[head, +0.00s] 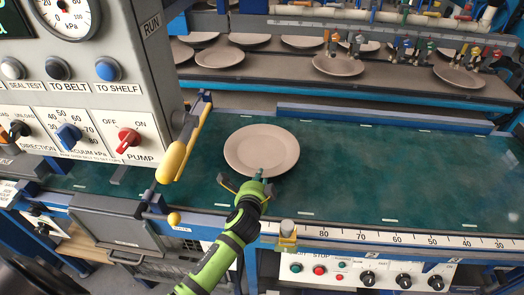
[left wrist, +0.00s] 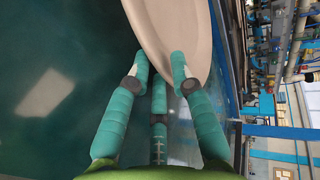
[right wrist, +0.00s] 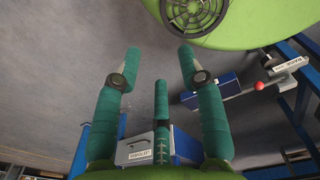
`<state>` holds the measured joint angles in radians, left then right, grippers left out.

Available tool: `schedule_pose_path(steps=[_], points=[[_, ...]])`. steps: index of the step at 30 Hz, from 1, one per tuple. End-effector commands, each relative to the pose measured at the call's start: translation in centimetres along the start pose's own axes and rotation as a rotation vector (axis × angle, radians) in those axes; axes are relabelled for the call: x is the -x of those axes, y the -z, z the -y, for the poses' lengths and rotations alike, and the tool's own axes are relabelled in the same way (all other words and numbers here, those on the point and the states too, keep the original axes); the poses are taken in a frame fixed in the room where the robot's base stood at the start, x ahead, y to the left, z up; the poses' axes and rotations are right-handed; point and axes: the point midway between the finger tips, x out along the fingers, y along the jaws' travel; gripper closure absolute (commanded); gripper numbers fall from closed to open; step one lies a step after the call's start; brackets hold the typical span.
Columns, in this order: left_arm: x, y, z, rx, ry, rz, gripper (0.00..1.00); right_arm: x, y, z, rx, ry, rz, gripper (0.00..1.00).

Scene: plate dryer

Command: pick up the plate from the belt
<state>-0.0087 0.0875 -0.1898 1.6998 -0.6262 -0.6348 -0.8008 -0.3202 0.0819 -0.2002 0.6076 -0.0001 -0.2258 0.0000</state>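My left gripper (head: 259,178) is at the plate's front rim. In the left wrist view, the plate (left wrist: 172,22) reaches in from the top, and its rim lies across the gap between the teal fingertips (left wrist: 161,62). These fingers are apart; whether either touches the rim I cannot tell. My right gripper (right wrist: 160,58) is open and empty in the right wrist view, away from the belt. It is not in the head view.
A control panel (head: 85,95) with dials and a yellow-handled lever (head: 173,163) stands left of the plate. A ruler rail (head: 390,238) and button box (head: 360,272) line the belt's front. Several plates lie on the back shelf (head: 285,75). The belt's right is clear.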

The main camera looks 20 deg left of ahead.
Motion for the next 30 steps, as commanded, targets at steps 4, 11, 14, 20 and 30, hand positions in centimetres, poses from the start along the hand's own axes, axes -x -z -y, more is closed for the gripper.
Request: schedule_pose_path(steps=[4,11,14,20,30], points=[[-1.7,0.1,0.0,0.000,0.000,-0.001,0.77,0.0,1.3,-0.1,0.002,-0.002,-0.021,0.60],[-2.1,0.1,-0.1,0.001,-0.001,-0.002,0.77,0.0,3.6,-0.4,0.002,-0.006,-0.061,0.60],[-2.1,0.1,-0.1,0.001,-0.001,-0.002,0.85,0.0,3.5,-0.4,0.001,-0.005,-0.058,0.60],[-2.1,0.1,0.4,-0.001,0.009,-0.004,1.00,0.0,2.5,-0.2,0.001,-0.003,-0.042,0.60],[-2.0,0.1,0.6,-0.002,0.005,-0.003,1.00,0.1,1.9,0.0,-0.002,0.000,-0.031,0.60]])
